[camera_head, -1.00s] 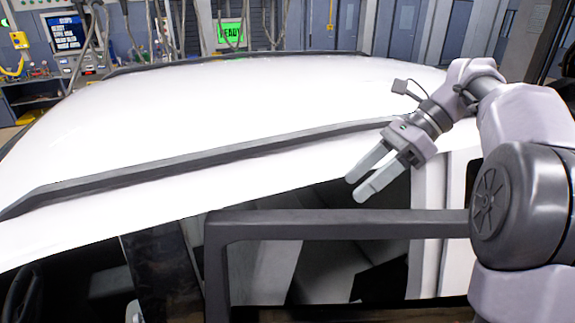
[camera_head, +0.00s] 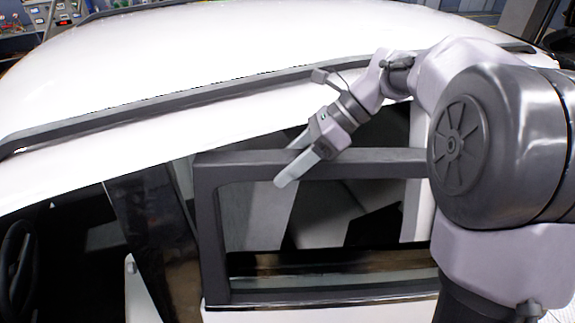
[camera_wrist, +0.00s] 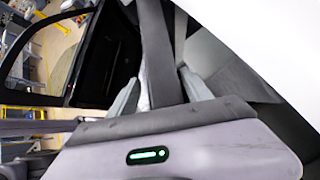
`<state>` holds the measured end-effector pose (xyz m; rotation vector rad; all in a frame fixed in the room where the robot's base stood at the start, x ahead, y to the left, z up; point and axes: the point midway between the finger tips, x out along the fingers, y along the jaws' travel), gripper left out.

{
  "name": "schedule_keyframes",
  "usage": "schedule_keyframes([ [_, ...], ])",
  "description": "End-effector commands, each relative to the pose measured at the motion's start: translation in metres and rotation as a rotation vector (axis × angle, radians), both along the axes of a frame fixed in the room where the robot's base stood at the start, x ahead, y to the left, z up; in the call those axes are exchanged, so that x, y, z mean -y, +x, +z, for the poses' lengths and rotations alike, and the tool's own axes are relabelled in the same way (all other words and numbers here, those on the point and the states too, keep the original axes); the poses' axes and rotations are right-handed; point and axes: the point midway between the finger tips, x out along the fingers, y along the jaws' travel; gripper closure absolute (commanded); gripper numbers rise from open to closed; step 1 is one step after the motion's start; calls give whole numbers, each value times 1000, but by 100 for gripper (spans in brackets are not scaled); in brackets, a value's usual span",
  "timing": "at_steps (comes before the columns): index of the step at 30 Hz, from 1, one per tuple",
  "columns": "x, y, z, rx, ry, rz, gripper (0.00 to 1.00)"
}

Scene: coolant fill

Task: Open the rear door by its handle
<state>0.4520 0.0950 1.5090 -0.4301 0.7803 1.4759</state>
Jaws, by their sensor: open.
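The rear door (camera_head: 209,230) shows in the head view as a dark window frame over a white panel, cut off at the bottom. Interior shows between the roof edge and its top bar, so it stands out from the body. Its handle is not visible. My gripper (camera_head: 287,160) is open at the top bar, one finger on the near side and the other towards the roof. In the wrist view, my open gripper (camera_wrist: 160,95) has a dark grey bar (camera_wrist: 158,45) between its fingers. I cannot tell whether they touch it.
The white roof (camera_head: 220,60) with a dark rail (camera_head: 180,101) lies behind my gripper. A dark pillar (camera_head: 150,225) stands left of the door, with a steering wheel (camera_head: 18,258) farther left. The wrist view shows a black-framed window opening (camera_wrist: 70,95) at left.

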Motion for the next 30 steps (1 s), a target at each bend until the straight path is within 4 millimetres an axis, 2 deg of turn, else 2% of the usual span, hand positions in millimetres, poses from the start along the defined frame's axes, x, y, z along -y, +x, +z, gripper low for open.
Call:
schedule_keyframes([
  [8, -1, 0, -1, 0, 1, 0, 44],
  [15, -1, 0, -1, 0, 0, 0, 92],
  [17, -1, 0, -1, 0, 0, 0, 100],
  [30, -1, 0, -1, -1, 0, -1, 100],
])
